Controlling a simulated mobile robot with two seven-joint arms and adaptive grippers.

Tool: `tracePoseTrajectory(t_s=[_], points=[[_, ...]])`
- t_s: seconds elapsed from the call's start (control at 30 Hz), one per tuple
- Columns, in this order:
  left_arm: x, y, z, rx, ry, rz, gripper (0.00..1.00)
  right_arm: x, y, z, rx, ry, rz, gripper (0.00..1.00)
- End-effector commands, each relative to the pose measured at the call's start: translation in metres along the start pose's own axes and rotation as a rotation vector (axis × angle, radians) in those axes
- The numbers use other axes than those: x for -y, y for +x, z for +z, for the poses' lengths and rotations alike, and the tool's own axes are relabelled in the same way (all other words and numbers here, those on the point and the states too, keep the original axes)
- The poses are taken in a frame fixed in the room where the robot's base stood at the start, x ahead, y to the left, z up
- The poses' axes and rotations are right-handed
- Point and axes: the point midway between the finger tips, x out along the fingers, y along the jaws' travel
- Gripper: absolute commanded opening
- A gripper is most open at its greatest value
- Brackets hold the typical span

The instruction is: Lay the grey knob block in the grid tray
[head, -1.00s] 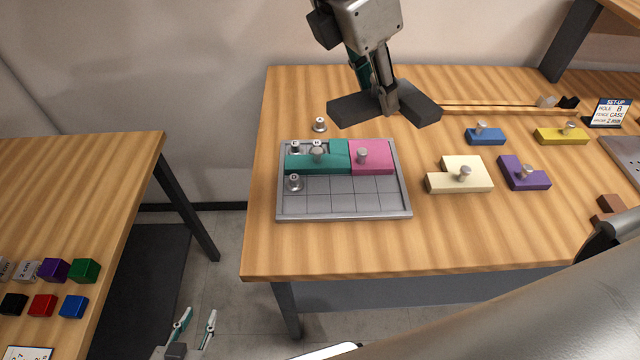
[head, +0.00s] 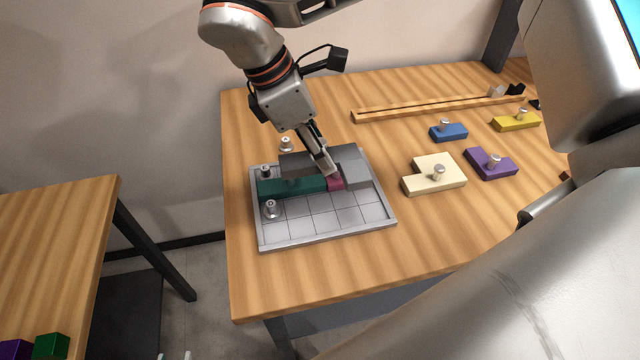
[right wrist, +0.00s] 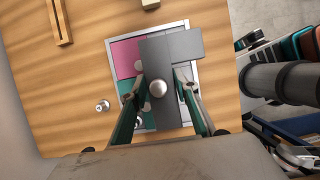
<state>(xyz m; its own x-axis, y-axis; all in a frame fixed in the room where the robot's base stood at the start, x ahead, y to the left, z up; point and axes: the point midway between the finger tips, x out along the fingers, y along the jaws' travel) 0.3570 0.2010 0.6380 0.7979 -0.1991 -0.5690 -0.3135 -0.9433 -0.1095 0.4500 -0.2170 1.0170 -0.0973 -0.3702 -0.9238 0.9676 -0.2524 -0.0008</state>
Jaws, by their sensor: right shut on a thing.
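The grey knob block (head: 352,169) is dark grey and L-shaped. The block is over the far part of the grid tray (head: 329,225), overlapping the teal block (head: 295,188) and the pink block (head: 335,184) in the picture. I cannot tell its exact height above them. The tray's near cells are bare. Of my left gripper (head: 175,355) only two separated fingertips show at the bottom edge of the head view.
Silver pegs stand in the tray's left column (head: 270,209) and behind the tray (head: 286,144). Cream (head: 435,178), purple (head: 492,163), blue (head: 448,132) and yellow (head: 517,121) knob blocks lie to the right. A wooden rail (head: 430,106) runs behind. The table's front strip is clear.

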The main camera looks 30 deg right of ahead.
Motion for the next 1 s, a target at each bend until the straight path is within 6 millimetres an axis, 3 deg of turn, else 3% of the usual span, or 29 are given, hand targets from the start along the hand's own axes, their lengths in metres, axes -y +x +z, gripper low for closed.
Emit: tracePoseTrajectory(t_s=[0.2,0.47,0.7,1.0], points=[[0.0,0.0,0.001,0.002,0.0,0.0,0.32,0.001,0.036,-0.015,0.001,-0.003,-0.002,0.07],[0.0,0.0,0.001,0.002,0.0,0.0,0.32,0.001,0.052,-0.021,0.002,-0.002,-0.001,0.07],[0.0,0.0,0.001,0.003,0.0,-0.001,0.32,0.001,0.081,-0.034,0.0,-0.002,-0.001,0.07],[0.0,0.0,0.002,0.003,0.0,-0.001,0.32,0.0,0.083,-0.035,0.0,-0.001,0.001,0.07]])
